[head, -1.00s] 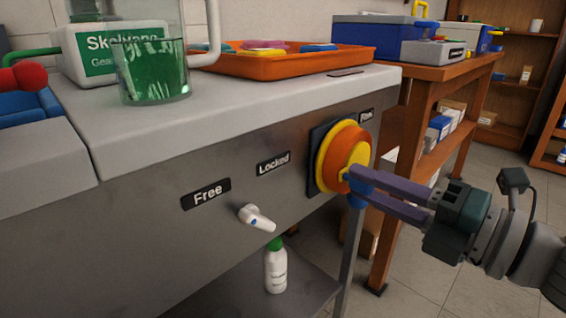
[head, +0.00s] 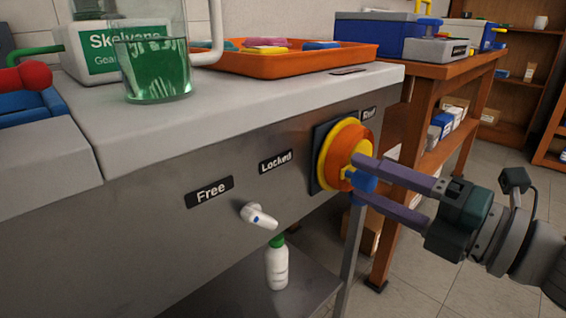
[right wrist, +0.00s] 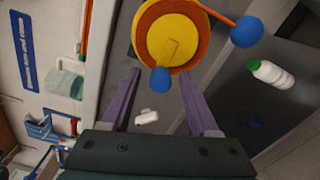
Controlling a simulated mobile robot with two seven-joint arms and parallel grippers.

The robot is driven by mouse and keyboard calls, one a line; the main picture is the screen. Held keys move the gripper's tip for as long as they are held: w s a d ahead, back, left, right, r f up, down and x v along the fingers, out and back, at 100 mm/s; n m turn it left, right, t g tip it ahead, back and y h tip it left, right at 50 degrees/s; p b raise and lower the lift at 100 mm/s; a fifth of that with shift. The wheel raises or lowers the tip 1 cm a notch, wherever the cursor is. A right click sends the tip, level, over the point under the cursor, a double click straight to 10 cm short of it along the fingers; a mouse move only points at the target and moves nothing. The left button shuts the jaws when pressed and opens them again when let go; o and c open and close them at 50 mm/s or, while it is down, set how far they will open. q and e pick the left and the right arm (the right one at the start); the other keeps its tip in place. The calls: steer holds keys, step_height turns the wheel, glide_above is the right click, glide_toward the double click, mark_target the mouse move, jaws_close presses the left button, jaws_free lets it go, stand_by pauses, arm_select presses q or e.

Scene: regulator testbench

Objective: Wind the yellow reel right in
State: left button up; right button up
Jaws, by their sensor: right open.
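The yellow reel (head: 328,165) with its orange rim sits on a dark plate on the bench's front panel. A blue knob (head: 363,183) shows at its front. The right wrist view shows the yellow face (right wrist: 172,42), one blue knob (right wrist: 160,80) just below its middle and a blue ball (right wrist: 246,31) on an orange arm. My right gripper (head: 361,180) is open, its purple fingers apart at the reel's front. In the right wrist view a knob lies between the fingertips in the picture; I cannot tell whether they touch it. My left gripper is out of view.
A white lever (head: 259,216) sits on the panel below the Free (head: 209,190) and Locked (head: 275,161) labels. A white bottle (head: 277,264) stands on the lower shelf. An orange tray (head: 290,58) and a green-liquid beaker (head: 155,70) stand on the bench top. A wooden table stands behind.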

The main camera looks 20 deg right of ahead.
steer(key=shift+s, duration=0.1)
steer(key=p+v, duration=0.1)
steer(key=v, duration=0.9)
